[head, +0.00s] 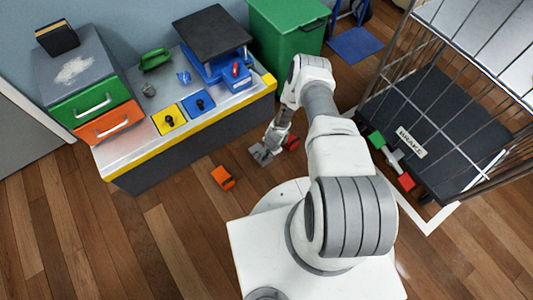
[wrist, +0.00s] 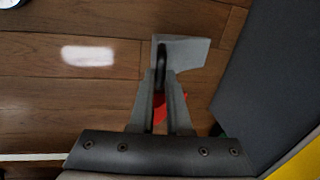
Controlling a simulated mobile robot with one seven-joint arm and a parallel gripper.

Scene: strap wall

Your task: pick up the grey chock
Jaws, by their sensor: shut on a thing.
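The grey chock (wrist: 187,52) is a wedge-like block between the tips of my gripper (wrist: 160,78) in the wrist view. The fingers are shut on it, and its wider end sticks out to the right. In the head view my gripper (head: 270,146) is low beside the workbench front, with the grey chock (head: 259,154) at its tips. I cannot tell whether the chock touches the floor.
A red object (head: 292,142) is close to the right of my gripper. An orange block (head: 222,178) lies on the floor to the left. The workbench (head: 190,135) stands behind, and a wire cage cart (head: 440,130) stands right. The wooden floor in front is mostly clear.

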